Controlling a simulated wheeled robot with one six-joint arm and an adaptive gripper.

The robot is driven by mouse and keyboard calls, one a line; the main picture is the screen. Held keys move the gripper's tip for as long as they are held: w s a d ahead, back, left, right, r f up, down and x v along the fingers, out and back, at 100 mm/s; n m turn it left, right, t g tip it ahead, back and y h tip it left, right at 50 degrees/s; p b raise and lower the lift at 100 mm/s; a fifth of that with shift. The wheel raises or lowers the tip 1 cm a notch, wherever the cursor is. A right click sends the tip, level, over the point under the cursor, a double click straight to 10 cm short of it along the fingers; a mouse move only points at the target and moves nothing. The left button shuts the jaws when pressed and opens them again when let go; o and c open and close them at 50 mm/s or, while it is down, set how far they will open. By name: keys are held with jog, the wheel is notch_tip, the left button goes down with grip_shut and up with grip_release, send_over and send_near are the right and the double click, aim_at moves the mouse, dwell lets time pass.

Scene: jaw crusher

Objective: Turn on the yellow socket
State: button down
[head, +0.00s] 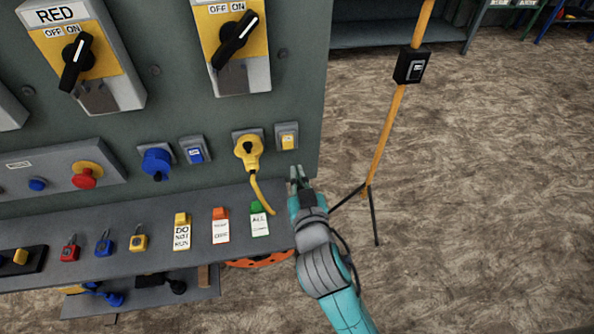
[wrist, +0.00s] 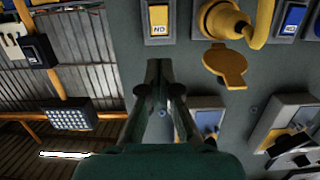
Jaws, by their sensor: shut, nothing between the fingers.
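The yellow socket (head: 248,150) is on the grey-green panel, with a yellow plug and cable at it; it also shows at the top of the wrist view (wrist: 222,20). A yellow flap (wrist: 225,62) shows at it there. Right of it in the head view is a small grey switch box with a yellow rocker switch (head: 287,137); in the wrist view this switch (wrist: 158,15) is upside down, its lettering partly readable. My gripper (head: 296,172) is shut and empty, just below the switch in the head view. Its fingertips (wrist: 158,65) appear apart from the switch.
A blue socket (head: 156,163) and blue switch (head: 195,153) are to the left. A shelf (head: 150,250) with padlocks and tags juts out below. A yellow stand (head: 383,135) with a black box is to the right, over open floor.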

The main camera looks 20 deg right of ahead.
aim_at(287, 138)
jog(key=x, duration=1.1)
jog(key=shift+w+f, duration=0.1)
jog(key=shift+w, duration=0.15)
jog(key=shift+w+d, duration=0.1)
jog(key=shift+w, duration=0.15)
